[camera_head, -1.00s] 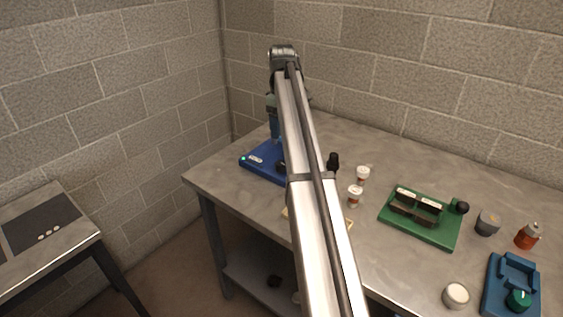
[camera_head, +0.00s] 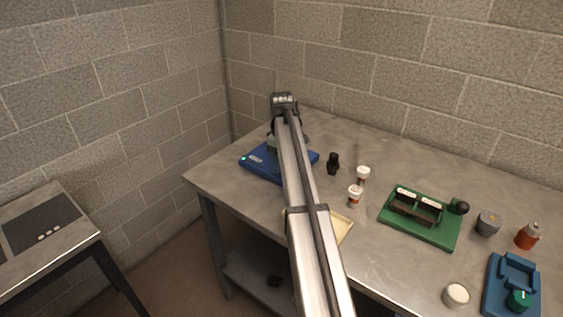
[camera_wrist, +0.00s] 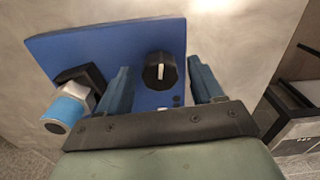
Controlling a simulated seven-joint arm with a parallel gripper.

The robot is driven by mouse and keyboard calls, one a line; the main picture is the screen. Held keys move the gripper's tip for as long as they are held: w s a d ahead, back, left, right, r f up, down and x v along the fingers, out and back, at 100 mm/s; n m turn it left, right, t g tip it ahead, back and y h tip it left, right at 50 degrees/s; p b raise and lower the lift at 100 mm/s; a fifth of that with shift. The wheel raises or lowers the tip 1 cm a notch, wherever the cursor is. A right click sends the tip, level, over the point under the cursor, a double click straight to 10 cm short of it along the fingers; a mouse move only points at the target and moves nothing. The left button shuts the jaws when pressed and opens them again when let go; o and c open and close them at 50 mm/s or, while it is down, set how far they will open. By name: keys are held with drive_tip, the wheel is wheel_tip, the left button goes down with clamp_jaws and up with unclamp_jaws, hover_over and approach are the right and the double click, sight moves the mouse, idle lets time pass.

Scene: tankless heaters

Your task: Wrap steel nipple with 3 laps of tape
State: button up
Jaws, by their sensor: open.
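A blue fixture (camera_head: 258,162) stands at the table's left corner, partly hidden by my arm. In the wrist view its blue plate (camera_wrist: 110,45) carries a black knob (camera_wrist: 158,72) with a white pointer line. Left of the knob, a black holder (camera_wrist: 80,74) carries a pale hex-shaped metal piece (camera_wrist: 76,93) and a blue cylinder with a dark end (camera_wrist: 62,113); I cannot tell whether this is the nipple or tape. My gripper (camera_wrist: 161,68) is open, its blue fingers on either side of the knob. I cannot tell whether they touch it. Its fingers are hidden in the head view.
Right of my arm are a black fitting (camera_head: 333,164), two small white containers (camera_head: 363,174) (camera_head: 355,196) and a pale tray (camera_head: 342,226). Farther right are a green fixture (camera_head: 420,235), a grey piece (camera_head: 487,223), an orange bottle (camera_head: 528,236), a white jar (camera_head: 456,295) and a teal fixture (camera_head: 505,300).

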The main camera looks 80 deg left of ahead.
drive_tip(key=shift+f, duration=0.25)
drive_tip(key=shift+c, duration=0.2)
drive_tip(key=c, duration=1)
drive_tip(key=shift+m, duration=0.4)
drive_tip(key=m, duration=0.3)
drive_tip(key=shift+m, duration=2.5)
